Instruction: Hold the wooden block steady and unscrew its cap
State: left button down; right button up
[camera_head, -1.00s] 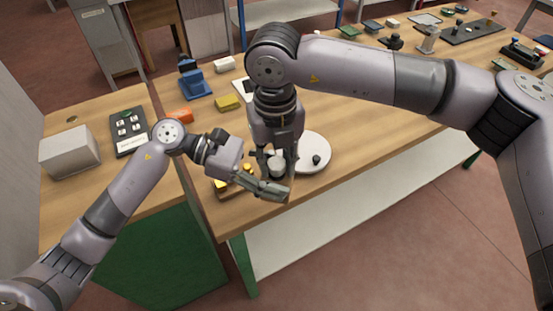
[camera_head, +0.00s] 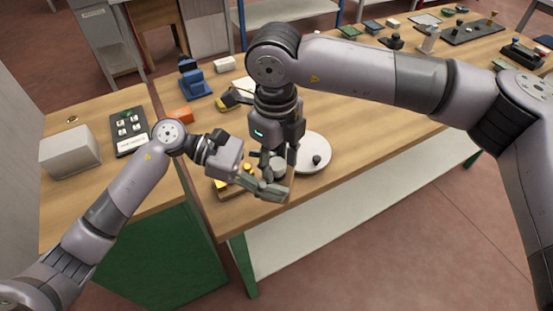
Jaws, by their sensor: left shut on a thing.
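My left gripper (camera_head: 272,187) reaches in from the left, low at the table's front edge, and is shut on the wooden block (camera_head: 290,186). The block is mostly hidden by both grippers; only a narrow brown part shows. A pale grey round cap (camera_head: 277,168) shows on top of it. My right gripper (camera_head: 277,160) points straight down from above, with a finger on each side of the cap. Whether these fingers touch the cap cannot be made out.
A white round plate (camera_head: 314,148) with a black knob lies close to the right of the grippers. A tray with yellow pieces (camera_head: 220,187) is just left. A blue device (camera_head: 194,80) and an orange piece (camera_head: 180,116) stand farther back. The table's front right is clear.

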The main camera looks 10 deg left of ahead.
jog(key=shift+o, duration=0.3)
jog(key=shift+s, duration=0.15)
jog(key=shift+a+r, duration=0.1)
jog(key=shift+r, duration=2.2)
jog(key=shift+c, duration=0.3)
jog(key=m, duration=0.1)
jog(key=r+m, duration=0.1)
jog(key=m, duration=0.2)
jog(key=shift+r, duration=0.3)
jog(key=m, duration=0.1)
jog(key=r+m, duration=0.1)
jog(key=m, duration=0.2)
jog(key=shift+r+m, duration=0.3)
jog(key=shift+m, duration=0.1)
jog(key=shift+f, duration=0.45)
notch_tip(320, 180, down, 7)
jog(key=shift+c, duration=0.6)
